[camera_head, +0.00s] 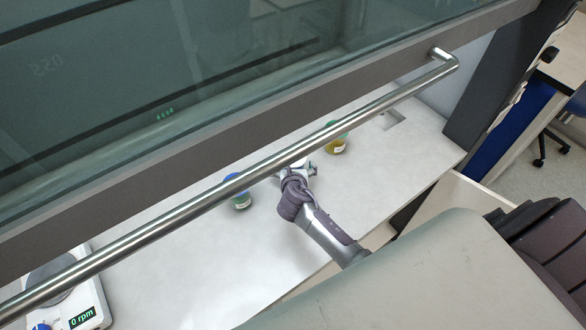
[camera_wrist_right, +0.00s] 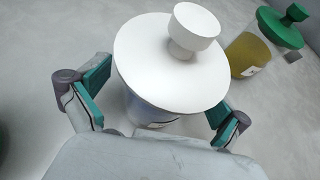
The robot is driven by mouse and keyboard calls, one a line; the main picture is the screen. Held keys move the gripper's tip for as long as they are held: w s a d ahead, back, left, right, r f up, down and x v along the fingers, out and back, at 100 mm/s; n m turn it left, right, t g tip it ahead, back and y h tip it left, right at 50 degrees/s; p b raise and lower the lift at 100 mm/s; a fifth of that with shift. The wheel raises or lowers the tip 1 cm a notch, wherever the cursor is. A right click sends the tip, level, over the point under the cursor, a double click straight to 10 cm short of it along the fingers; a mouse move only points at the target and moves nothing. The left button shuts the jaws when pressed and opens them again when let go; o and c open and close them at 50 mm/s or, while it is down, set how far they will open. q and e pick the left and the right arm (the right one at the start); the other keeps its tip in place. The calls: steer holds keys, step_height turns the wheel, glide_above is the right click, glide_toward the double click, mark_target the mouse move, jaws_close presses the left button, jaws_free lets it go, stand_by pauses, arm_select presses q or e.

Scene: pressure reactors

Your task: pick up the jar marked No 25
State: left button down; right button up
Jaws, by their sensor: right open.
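My right gripper (camera_head: 298,170) reaches over the white bench under the hood's bar. In the right wrist view its two teal-padded fingers (camera_wrist_right: 157,97) are open, one on each side of a jar with a wide white lid and round knob (camera_wrist_right: 165,62). The jar body below the lid is mostly hidden, and I see no gap clearly enough to tell whether the fingers touch it. No number can be read on any jar, so I cannot tell which is No 25. My left gripper is not in view.
A green-lidded jar with yellow contents (camera_wrist_right: 252,52) stands close by; it also shows in the head view (camera_head: 336,146). A blue-topped greenish jar (camera_head: 240,198) stands left of my gripper. A stirrer reading 0 rpm (camera_head: 75,300) is at lower left. A metal bar (camera_head: 230,185) crosses above.

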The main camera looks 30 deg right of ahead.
steer(key=shift+s, duration=0.1)
steer(key=shift+c, duration=1.2)
steer(key=shift+r, duration=0.1)
steer(key=c, duration=1.3)
